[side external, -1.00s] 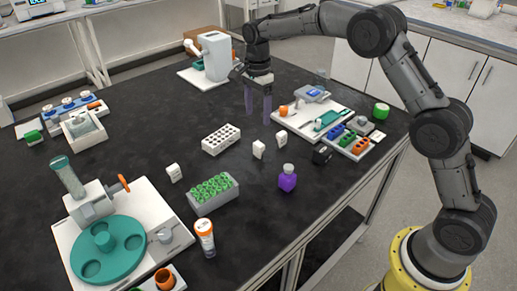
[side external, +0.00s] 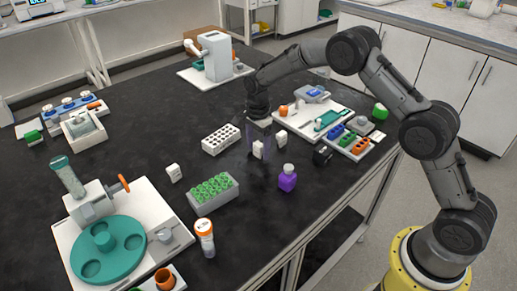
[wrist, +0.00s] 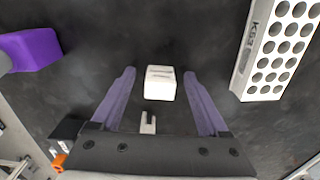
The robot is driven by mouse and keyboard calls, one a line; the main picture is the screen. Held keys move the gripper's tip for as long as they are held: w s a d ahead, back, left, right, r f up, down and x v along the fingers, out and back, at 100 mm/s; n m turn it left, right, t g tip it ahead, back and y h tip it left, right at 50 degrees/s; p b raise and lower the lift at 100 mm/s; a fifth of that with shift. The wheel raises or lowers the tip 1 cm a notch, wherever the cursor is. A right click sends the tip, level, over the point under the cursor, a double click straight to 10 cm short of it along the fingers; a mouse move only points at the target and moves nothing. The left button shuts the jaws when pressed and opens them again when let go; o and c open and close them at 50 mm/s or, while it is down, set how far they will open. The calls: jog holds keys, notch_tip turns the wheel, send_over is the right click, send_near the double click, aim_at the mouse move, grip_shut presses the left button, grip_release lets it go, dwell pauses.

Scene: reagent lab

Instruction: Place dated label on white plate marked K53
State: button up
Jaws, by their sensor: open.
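The white plate marked K53 (side external: 221,139) is a long block with rows of round holes. In the wrist view its K53 side (wrist: 245,50) is at the right, beside my gripper and apart from it. A small white block (side external: 258,149) with dark print on top stands on the black table; the print is too small to read as a date. In the wrist view this block (wrist: 159,83) lies between my open purple fingers (wrist: 158,100), with gaps on both sides. My gripper (side external: 258,145) points down around it, low over the table.
A purple bottle (side external: 287,178) and a black box (side external: 322,155) stand to the right. Similar white blocks stand behind right (side external: 282,138) and at left (side external: 174,173). A green-capped tube rack (side external: 213,191) is in front left. Bare table lies between plate and tube rack.

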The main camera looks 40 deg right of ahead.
jog(key=shift+f, duration=0.25)
grip_shut()
jog(key=shift+r, duration=0.15)
